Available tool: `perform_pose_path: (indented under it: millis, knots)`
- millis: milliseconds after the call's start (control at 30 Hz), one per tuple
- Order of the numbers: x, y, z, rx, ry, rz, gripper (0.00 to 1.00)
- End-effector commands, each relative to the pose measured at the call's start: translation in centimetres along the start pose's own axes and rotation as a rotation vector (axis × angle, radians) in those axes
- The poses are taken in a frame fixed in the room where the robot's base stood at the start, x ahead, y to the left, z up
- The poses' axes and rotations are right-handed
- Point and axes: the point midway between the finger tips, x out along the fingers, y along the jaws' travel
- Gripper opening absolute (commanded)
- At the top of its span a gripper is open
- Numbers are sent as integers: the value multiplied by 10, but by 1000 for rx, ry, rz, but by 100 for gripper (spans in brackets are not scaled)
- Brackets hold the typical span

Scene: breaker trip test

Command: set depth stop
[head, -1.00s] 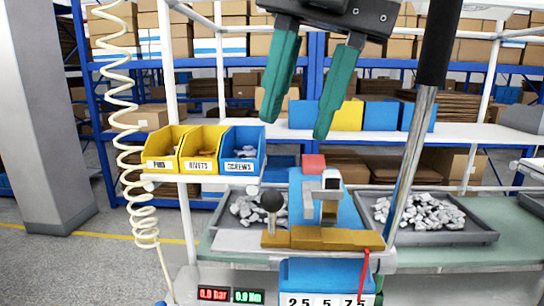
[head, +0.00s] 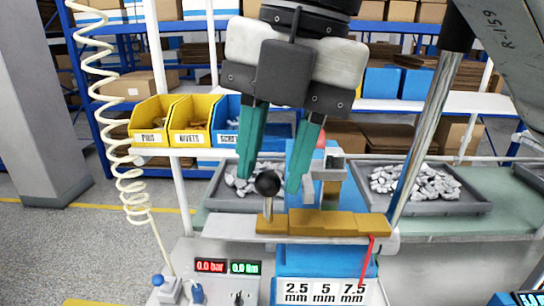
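My gripper (head: 268,186) is open and points down, its two green fingers apart. In the picture the black ball knob (head: 267,183) lies between the fingertips, with a gap on each side. I see no contact, and I cannot tell whether the fingers are level with it in depth. The knob tops a thin upright post at the left end of the stepped brass bar (head: 325,222). Below the bar, a blue front carries white labels (head: 325,292) reading 2.5 mm, 5 mm and 7.5 mm.
A grey-and-brass upright part (head: 333,170) stands behind the bar. A red ribbon (head: 367,262) hangs at the bar's right. Grey trays of metal parts (head: 420,205) flank the blue machine. Labelled bins (head: 190,125) sit on the left shelf. A chrome post (head: 412,145) rises at right.

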Motion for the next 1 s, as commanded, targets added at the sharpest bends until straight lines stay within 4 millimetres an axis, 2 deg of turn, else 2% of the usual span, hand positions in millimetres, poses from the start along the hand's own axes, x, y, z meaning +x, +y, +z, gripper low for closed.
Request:
perform_pose_path:
  millis: [133, 433, 800, 1000]
  knots:
    - [8, 0, 0, 0, 1, 1, 37]
    - [9, 0, 0, 0, 0, 1, 36]
    - [9, 0, 0, 0, 0, 1, 0]
    - [9, 0, 0, 0, 0, 1, 0]
